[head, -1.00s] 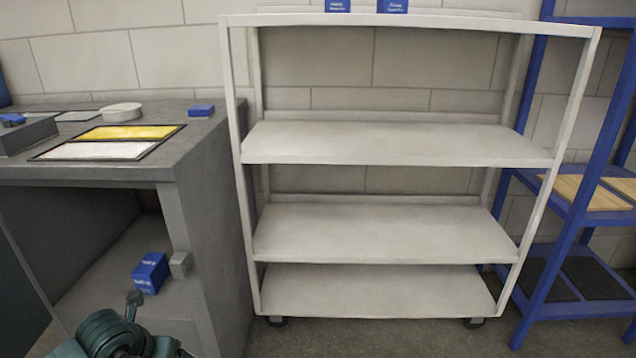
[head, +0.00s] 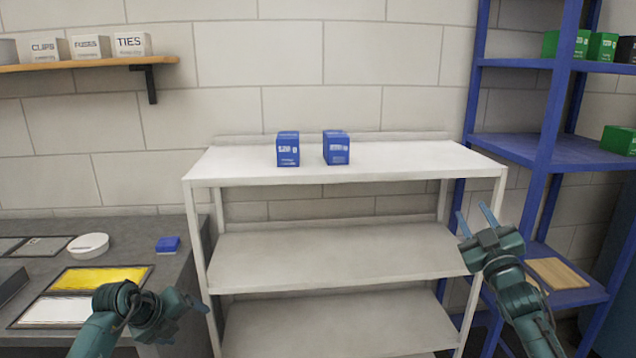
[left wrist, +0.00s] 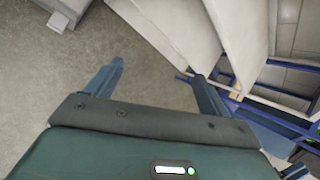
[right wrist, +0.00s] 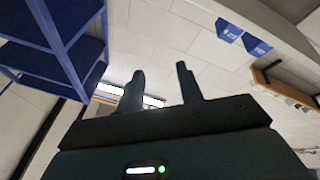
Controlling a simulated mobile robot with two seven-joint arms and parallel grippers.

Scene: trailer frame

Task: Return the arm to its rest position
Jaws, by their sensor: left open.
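My left gripper (head: 196,308) is at the lower left of the head view, over the front right of the grey bench and beside the white shelf unit. In the left wrist view its two fingers (left wrist: 160,85) are apart with nothing between them. My right gripper (head: 477,222) is raised at the right of the head view, in front of the white unit's right side. Its fingers are spread and empty, as the right wrist view (right wrist: 163,85) also shows.
The white shelf unit (head: 340,250) stands in the middle with two blue boxes (head: 288,150) (head: 336,148) on top. The grey bench (head: 185,265) is at the left, below a wooden wall shelf (head: 90,64). A blue rack (head: 545,150) holding green boxes (head: 604,46) stands at the right.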

